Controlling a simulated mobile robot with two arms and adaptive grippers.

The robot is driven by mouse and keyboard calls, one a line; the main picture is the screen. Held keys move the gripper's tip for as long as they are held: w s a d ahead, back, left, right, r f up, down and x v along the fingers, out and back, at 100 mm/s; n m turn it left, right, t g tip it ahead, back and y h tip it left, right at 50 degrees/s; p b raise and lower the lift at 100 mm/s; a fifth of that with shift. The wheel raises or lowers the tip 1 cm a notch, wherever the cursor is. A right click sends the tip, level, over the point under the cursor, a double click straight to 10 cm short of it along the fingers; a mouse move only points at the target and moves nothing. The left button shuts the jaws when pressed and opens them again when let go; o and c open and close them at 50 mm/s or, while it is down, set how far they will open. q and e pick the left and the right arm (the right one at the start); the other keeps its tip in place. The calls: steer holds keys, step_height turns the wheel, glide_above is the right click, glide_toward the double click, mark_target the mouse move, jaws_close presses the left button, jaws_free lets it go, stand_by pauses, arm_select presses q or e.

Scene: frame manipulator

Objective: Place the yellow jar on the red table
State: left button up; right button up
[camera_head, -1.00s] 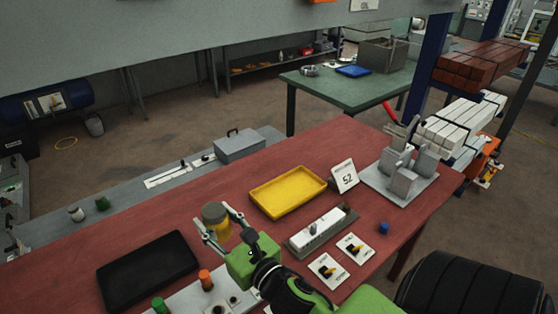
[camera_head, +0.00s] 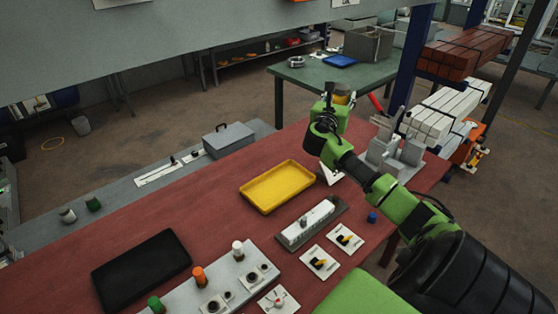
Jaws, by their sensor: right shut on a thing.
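The red table (camera_head: 215,222) fills the lower middle of the view. My right gripper (camera_head: 342,98) is raised over its far right part, with the arm coming in from the lower right. It is shut on the yellow jar (camera_head: 342,88), which shows only partly behind the gripper's green body. The jar seems to be above the table, but its exact height is hard to tell. My left gripper is out of view.
A yellow tray (camera_head: 277,186), a black tray (camera_head: 141,270) and a grey fixture (camera_head: 402,152) stand on the red table. A knob panel (camera_head: 215,285) is at its front. A green table (camera_head: 310,82) stands behind. Bare red surface lies left of the yellow tray.

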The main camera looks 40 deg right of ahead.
steer(key=s+f+m+g+h, duration=0.1)
steer(key=s+f+m+g, duration=0.25)
steer(key=f+g, duration=0.2)
steer(key=s+f+m+g, duration=0.3)
steer(key=s+f+g, duration=0.15)
steer(key=f, duration=0.25)
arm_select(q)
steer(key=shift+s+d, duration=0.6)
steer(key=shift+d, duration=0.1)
arm_select(e)
steer(key=w+a+f, duration=0.4)
steer(key=w+a, duration=0.1)
steer(key=a, duration=0.2)
steer(key=w+a+f+t, duration=0.1)
steer(key=w+a+f, duration=0.2)
steer(key=w+a, duration=0.2)
steer(key=shift+w+a+f+n+h, duration=0.3)
steer(key=shift+w+a+f+n, duration=0.1)
steer(key=shift+a, duration=0.65)
steer(key=shift+r, duration=0.1)
